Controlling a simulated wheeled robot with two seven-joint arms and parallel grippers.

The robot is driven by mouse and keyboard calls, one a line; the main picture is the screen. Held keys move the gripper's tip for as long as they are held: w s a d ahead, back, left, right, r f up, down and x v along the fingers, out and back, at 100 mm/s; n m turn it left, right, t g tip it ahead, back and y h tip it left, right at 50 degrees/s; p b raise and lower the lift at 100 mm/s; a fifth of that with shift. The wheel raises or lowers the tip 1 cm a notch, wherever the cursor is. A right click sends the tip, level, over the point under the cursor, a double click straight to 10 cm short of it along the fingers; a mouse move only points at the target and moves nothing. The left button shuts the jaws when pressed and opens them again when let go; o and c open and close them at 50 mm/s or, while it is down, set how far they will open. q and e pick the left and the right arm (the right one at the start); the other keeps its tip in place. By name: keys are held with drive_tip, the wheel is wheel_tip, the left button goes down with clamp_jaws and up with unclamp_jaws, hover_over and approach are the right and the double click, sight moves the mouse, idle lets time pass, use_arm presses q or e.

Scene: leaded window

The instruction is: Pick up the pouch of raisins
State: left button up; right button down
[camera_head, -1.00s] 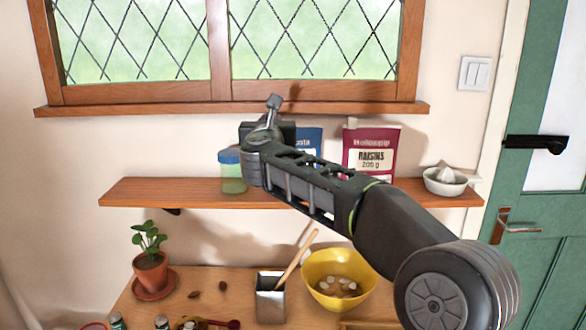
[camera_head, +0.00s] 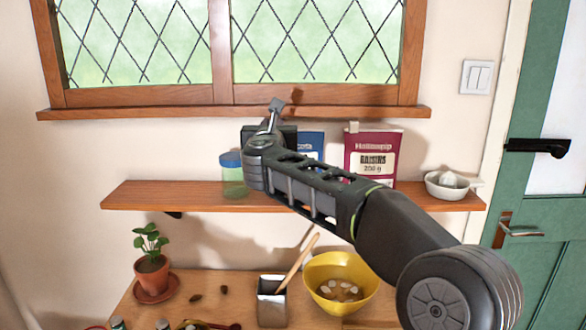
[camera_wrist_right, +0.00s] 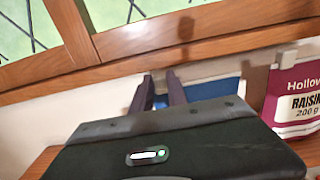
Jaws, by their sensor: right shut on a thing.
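The pouch of raisins (camera_head: 372,150) is dark red and white and stands upright on the wall shelf, with a small clip at its top. It also shows at the right edge of the right wrist view (camera_wrist_right: 294,100), clear of the fingers. My right gripper (camera_wrist_right: 160,85) is left of it, in front of a blue pouch (camera_head: 311,146). The fingers are close together at the blue pouch's left part (camera_wrist_right: 215,90) and appear shut on it. The head view hides the fingertips behind my arm. My left gripper is not in view.
A blue-lidded jar (camera_head: 232,178) stands on the shelf (camera_head: 150,195) left of my gripper, and a white juicer (camera_head: 446,186) at its right end. The window sill (camera_head: 180,113) runs above. Below are a yellow bowl (camera_head: 340,290), a metal container (camera_head: 271,305) and a potted plant (camera_head: 151,270).

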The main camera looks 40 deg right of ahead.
drive_tip(key=shift+r, duration=0.15)
wheel_tip(320, 180, up, 10)
drive_tip(key=p, duration=0.2)
idle(1.0)
